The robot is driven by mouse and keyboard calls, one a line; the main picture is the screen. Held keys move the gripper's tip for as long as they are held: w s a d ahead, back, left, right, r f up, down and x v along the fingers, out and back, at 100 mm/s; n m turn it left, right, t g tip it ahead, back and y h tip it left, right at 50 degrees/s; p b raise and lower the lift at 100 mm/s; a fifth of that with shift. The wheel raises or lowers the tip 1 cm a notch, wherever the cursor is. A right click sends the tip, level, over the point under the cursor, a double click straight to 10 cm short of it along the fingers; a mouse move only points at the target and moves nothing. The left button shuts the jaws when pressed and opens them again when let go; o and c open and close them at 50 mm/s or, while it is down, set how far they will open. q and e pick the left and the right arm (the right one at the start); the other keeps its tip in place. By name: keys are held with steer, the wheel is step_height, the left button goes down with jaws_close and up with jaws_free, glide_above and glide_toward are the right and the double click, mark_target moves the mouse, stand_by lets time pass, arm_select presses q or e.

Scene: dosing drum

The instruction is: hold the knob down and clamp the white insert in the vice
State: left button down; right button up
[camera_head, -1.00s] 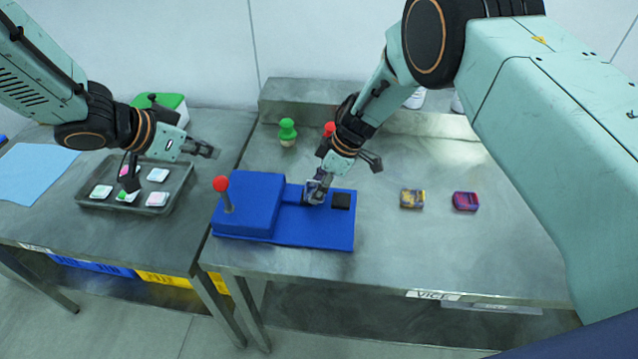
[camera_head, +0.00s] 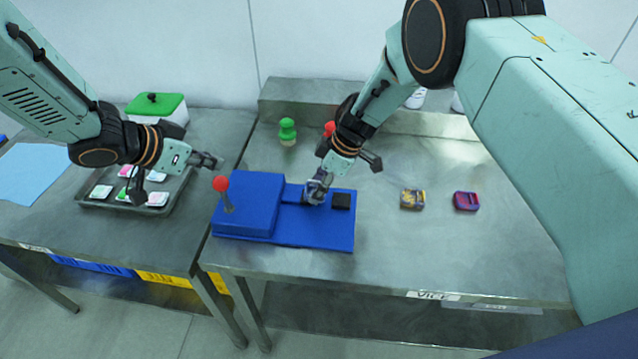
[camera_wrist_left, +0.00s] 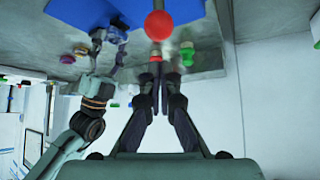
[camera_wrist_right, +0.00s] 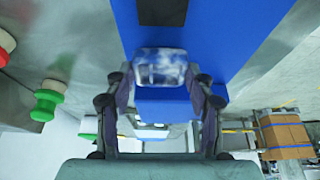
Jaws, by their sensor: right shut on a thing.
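The blue vice (camera_head: 255,200) sits on the right table, with a red ball knob (camera_head: 221,184) on a grey stem at its left end and a black block (camera_head: 341,201) at its right. The knob shows large in the left wrist view (camera_wrist_left: 159,25). My left gripper (camera_head: 218,161) is empty, fingers together, above and behind the knob and apart from it. My right gripper (camera_head: 316,190) is shut on a small white piece with blue patches (camera_wrist_right: 160,68), held low at the vice's channel beside the black block. Whether the piece touches the vice floor is unclear.
A dark tray (camera_head: 158,211) of small pale tiles and a green-lidded white box (camera_head: 158,106) are on the left table. Green (camera_head: 288,132) and red (camera_head: 329,128) knobbed pieces stand behind the vice.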

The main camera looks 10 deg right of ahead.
mark_target(222, 193)
arm_select(q)
steer(key=shift+s+f, duration=0.1)
steer(key=shift+f, duration=0.05)
steer(key=shift+f, duration=1.1)
steer(key=shift+f, duration=0.45)
steer(key=shift+s+f, duration=0.15)
steer(key=shift+f, duration=2.5)
arm_select(e)
steer(key=shift+f, duration=0.3)
steer(key=shift+f, duration=0.75)
